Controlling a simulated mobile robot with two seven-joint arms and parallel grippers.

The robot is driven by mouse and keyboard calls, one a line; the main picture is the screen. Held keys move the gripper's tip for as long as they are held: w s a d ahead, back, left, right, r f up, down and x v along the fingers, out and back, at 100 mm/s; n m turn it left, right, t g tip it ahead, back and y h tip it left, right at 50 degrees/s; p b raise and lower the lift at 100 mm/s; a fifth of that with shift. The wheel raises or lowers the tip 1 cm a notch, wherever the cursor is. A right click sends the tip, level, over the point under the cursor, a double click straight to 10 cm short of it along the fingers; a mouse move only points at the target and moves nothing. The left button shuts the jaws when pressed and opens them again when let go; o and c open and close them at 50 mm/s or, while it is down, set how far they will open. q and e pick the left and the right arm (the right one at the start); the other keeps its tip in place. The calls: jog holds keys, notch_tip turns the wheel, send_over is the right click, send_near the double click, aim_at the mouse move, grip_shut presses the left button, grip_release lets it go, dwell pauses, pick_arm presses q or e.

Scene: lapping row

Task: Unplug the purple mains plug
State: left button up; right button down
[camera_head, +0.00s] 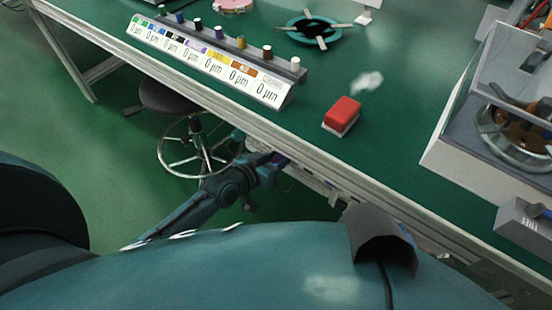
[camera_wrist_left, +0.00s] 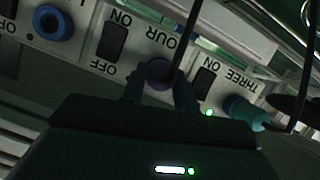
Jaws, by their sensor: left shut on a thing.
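The purple mains plug (camera_wrist_left: 157,72) sits at the socket marked FOUR on a pale socket strip (camera_wrist_left: 82,64), with a dark cord rising from it. My left gripper (camera_wrist_left: 158,88) is shut on the plug, one finger on each side. I cannot tell whether the plug is fully seated. In the head view my left gripper (camera_head: 272,166) is at the bench's front edge, with a small purple patch at its tip. A dark rocker switch (camera_wrist_left: 112,41) is left of the plug. My right gripper is not in view.
A green lamp (camera_wrist_left: 208,113) glows by THREE. On the green bench are a labelled rack (camera_head: 215,62), a red-topped block (camera_head: 342,113) and a clear-walled case (camera_head: 470,95). A stool (camera_head: 168,96) stands left.

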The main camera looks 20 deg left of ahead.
pick_arm(q)
jog(key=shift+s+a+p, duration=0.25)
jog(key=shift+s+p, duration=0.1)
jog(key=shift+s, duration=0.3)
jog(key=shift+s+a+p, duration=0.25)
jog(key=shift+s+p, duration=0.05)
jog(key=shift+s, duration=0.35)
jog(key=shift+c, duration=0.3)
jog(key=s, duration=0.1)
jog(key=s+a+p, duration=0.1)
jog(key=s, duration=0.1)
jog(key=shift+s+a+p, duration=0.15)
jog(key=shift+s+p, duration=0.15)
jog(key=shift+s+r, duration=0.1)
dwell(0.7)
